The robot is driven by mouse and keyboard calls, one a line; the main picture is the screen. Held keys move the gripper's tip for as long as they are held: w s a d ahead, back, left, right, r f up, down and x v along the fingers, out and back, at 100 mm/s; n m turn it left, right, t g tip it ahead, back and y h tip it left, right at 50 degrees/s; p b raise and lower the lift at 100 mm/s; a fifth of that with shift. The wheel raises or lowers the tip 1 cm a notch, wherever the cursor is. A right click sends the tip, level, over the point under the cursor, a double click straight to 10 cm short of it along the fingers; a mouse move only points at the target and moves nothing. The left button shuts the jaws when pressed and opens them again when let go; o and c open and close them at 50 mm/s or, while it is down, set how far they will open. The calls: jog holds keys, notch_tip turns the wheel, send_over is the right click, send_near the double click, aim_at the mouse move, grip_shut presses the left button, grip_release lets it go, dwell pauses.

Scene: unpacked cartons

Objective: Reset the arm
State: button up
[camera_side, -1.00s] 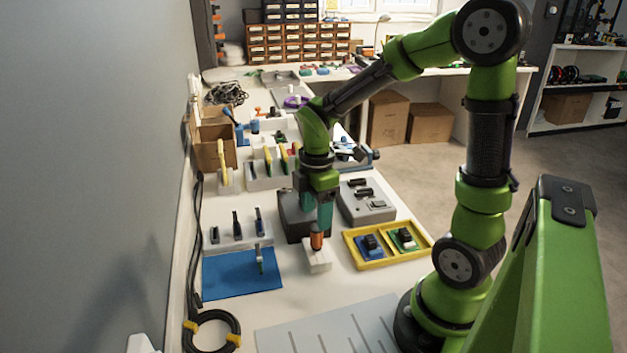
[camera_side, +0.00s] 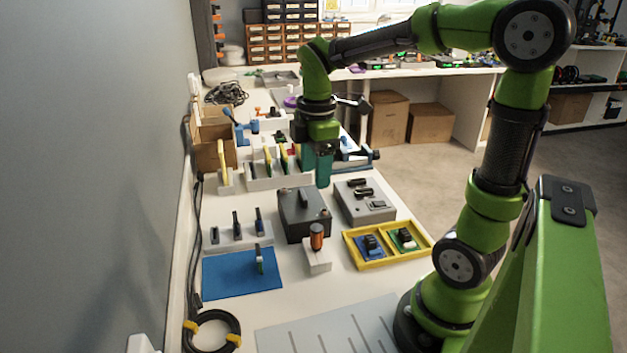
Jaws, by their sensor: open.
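My gripper (camera_side: 316,176) hangs from my green arm, pointing down, above and behind the dark grey box. It is open, and I see nothing held in it. The dark grey box (camera_side: 292,222) with a handle on top stands on the white bench below it. In front of the box, an orange and black tool (camera_side: 317,237) stands upright in a white block (camera_side: 318,261), apart from my gripper.
A yellow tray (camera_side: 384,262) with small boards and a grey control box (camera_side: 372,208) stand to the right. A blue mat (camera_side: 232,274) lies left, with a small tool standing on it. A white rack (camera_side: 262,178) and cardboard boxes (camera_side: 214,150) are behind. A coiled cable (camera_side: 212,340) lies front left.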

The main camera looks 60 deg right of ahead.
jog(key=s+a+r+m+t+y, duration=0.2)
jog(key=s+a+m+t, duration=0.4)
jog(key=m, duration=0.9)
jog(key=a+t, duration=0.1)
jog(key=a, duration=0.1)
jog(key=shift+s+a+r, duration=0.25)
jog(key=shift+a+r, duration=0.05)
jog(key=shift+a, duration=0.1)
